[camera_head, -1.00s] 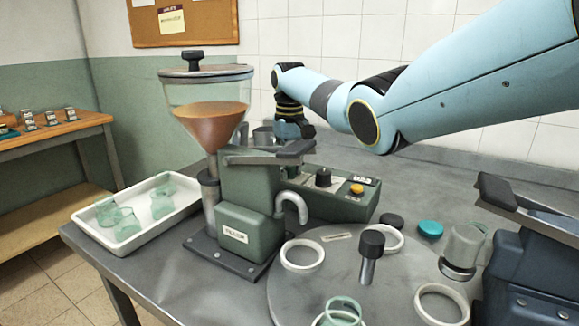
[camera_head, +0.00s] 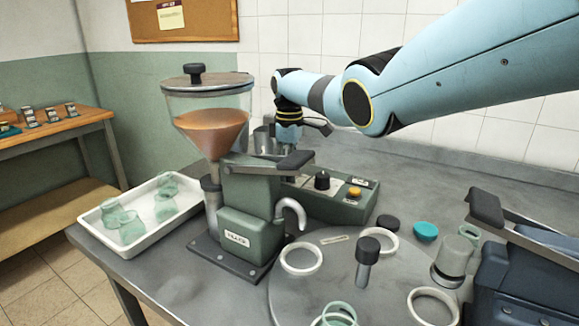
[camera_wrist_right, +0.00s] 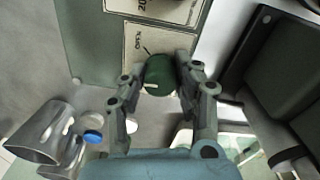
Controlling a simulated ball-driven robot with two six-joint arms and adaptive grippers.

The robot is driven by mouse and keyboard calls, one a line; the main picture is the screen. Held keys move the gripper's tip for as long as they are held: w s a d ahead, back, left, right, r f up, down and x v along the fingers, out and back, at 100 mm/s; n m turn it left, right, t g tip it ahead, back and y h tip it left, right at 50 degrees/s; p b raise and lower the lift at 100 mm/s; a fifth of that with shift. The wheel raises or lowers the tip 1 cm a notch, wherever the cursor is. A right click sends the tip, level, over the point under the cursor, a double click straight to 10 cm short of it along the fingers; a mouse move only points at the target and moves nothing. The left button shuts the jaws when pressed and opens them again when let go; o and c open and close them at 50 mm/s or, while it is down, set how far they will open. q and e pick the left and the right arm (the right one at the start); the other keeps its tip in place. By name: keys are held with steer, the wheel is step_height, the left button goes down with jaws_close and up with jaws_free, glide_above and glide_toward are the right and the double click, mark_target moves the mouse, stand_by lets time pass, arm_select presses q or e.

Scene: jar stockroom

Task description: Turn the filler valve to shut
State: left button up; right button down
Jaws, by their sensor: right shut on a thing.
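The filler (camera_head: 250,185) is a green machine with a clear hopper (camera_head: 210,125) of orange-brown product, on the grey table. My right gripper (camera_head: 290,133) reaches down behind the filler in the head view; its fingertips are hidden there. In the right wrist view my right gripper (camera_wrist_right: 161,82) is shut on a round dark green knob, the filler valve (camera_wrist_right: 160,73), one finger on each side. A pale label (camera_wrist_right: 150,42) with a dark mark and lettering lies beside the knob; I cannot read it surely. My left gripper is not in view.
A white tray (camera_head: 135,240) of glass jars stands left of the filler. A control box (camera_head: 330,197) with a black knob and yellow button is beside it. A round turntable (camera_head: 340,265) carries white rings. A blue machine (camera_head: 530,280) stands at right. Metal cups (camera_wrist_right: 45,130) are near the gripper.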

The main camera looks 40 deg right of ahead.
steer(key=n, duration=0.4)
steer(key=shift+r, duration=0.1)
steer(key=shift+w+n, duration=0.1)
steer(key=shift+n, duration=2)
steer(key=c, duration=1)
jaws_free()
step_height(320, 180, up, 12)
steer(key=shift+f, duration=0.1)
steer(key=shift+p, duration=0.3)
